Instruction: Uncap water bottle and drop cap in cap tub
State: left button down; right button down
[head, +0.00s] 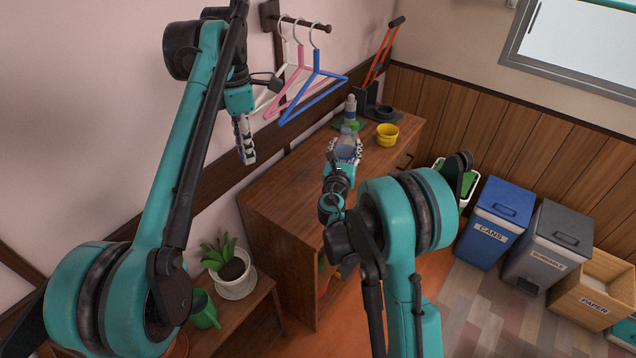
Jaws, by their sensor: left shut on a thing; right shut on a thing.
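My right gripper (345,150) is shut around a clear bluish water bottle (348,144), held upright over the wooden counter. The bottle's top is small in view, and I cannot tell if a cap is on it. My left gripper (247,153) points down in the air, left of the counter and near the hangers. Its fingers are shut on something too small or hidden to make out. A yellow tub (388,135), perhaps the cap tub, stands on the counter to the right of the bottle. No loose cap shows.
A grey-topped bottle (350,107) stands behind the held bottle. Pink and blue hangers (316,88) hang from a wall peg beside my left gripper. The near part of the counter (285,192) is clear. Bins (490,225) stand on the right.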

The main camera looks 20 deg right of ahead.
jog(key=w+a+f+b, duration=0.1)
jog(key=a+f+b, duration=0.3)
jog(key=a+f, duration=0.4)
jog(key=shift+w+f, duration=0.3)
jog(key=shift+f, duration=0.2)
jog(key=shift+b, duration=0.3)
jog(key=c, duration=1.1)
grip_release()
jog(key=shift+f, duration=0.15)
jog(key=o, duration=0.5)
jog(key=shift+c, duration=0.2)
